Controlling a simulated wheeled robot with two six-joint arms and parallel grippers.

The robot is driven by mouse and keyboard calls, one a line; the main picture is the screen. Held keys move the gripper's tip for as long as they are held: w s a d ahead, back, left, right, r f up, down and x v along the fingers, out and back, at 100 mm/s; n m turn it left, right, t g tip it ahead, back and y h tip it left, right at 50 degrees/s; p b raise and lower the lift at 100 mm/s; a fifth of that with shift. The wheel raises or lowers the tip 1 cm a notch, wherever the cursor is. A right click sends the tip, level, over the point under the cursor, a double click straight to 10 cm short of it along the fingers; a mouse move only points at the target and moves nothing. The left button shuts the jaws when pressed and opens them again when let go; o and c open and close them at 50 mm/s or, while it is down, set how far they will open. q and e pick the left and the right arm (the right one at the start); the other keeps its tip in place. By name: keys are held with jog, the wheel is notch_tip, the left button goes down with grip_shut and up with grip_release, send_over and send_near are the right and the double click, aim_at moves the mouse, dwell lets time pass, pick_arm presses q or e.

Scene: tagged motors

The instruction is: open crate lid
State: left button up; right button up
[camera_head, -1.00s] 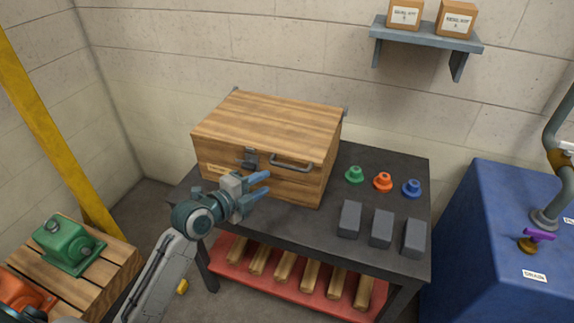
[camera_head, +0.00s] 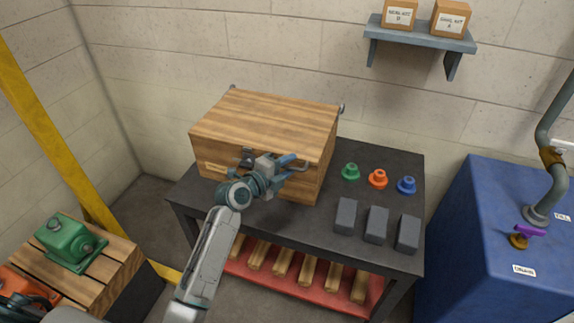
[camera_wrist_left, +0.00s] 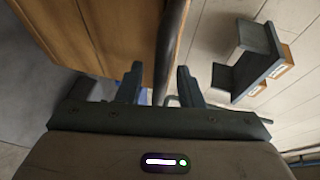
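The wooden crate (camera_head: 262,155) stands on the dark table, and its plank lid (camera_head: 270,115) is shut. A metal latch (camera_head: 247,157) is on its front; I cannot tell whether it is fastened. The grey bar handle (camera_head: 304,167) is right of the latch, partly hidden by my left gripper (camera_head: 298,164). That gripper is open, its blue fingers at the handle; I cannot tell whether they touch it. In the left wrist view the fingers (camera_wrist_left: 158,88) are apart, with wooden crate boards (camera_wrist_left: 120,35) beyond them. My right gripper is not in view.
Green, orange and blue knobs (camera_head: 378,179) and grey blocks (camera_head: 376,224) are on the table (camera_head: 310,222) right of the crate. A blue tank (camera_head: 490,235) with pipes stands at right. A wall shelf (camera_head: 420,36) holds boxes. A green motor (camera_head: 70,242) sits on a pallet at left.

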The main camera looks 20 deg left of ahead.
pick_arm(q)
jog(key=shift+c, duration=0.4)
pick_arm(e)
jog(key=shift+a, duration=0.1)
pick_arm(q)
grip_shut()
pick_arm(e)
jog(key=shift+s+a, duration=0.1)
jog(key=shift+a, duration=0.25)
